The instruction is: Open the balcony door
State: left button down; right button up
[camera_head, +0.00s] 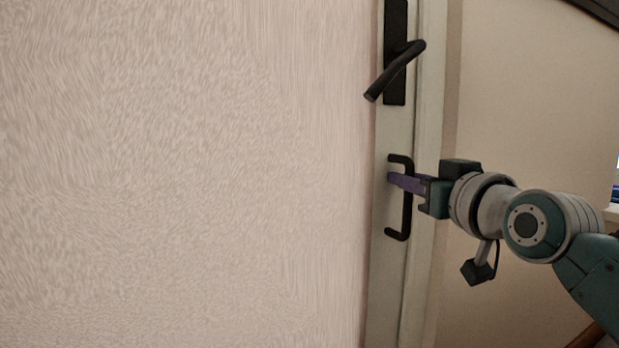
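The balcony door fills the left and middle of the head view as a large pale, streaky surface. Its white edge strip (389,275) runs top to bottom. A black lever handle (398,68) on a dark plate sits high on the strip, the lever slanting down to the left. Below it is a black U-shaped pull handle (406,215). My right gripper (403,182) reaches in from the right, its purple fingers at the upper part of the pull handle's bar. The fingers overlap in view, so their gap is hidden. My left gripper is not in view.
A white frame post (428,110) stands right beside the door strip. A plain beige wall (535,100) lies to the right, behind my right arm. A dark edge crosses the top right corner. Part of a white ledge with a blue item shows at the right edge.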

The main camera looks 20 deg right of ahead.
grip_shut()
dwell(1.0)
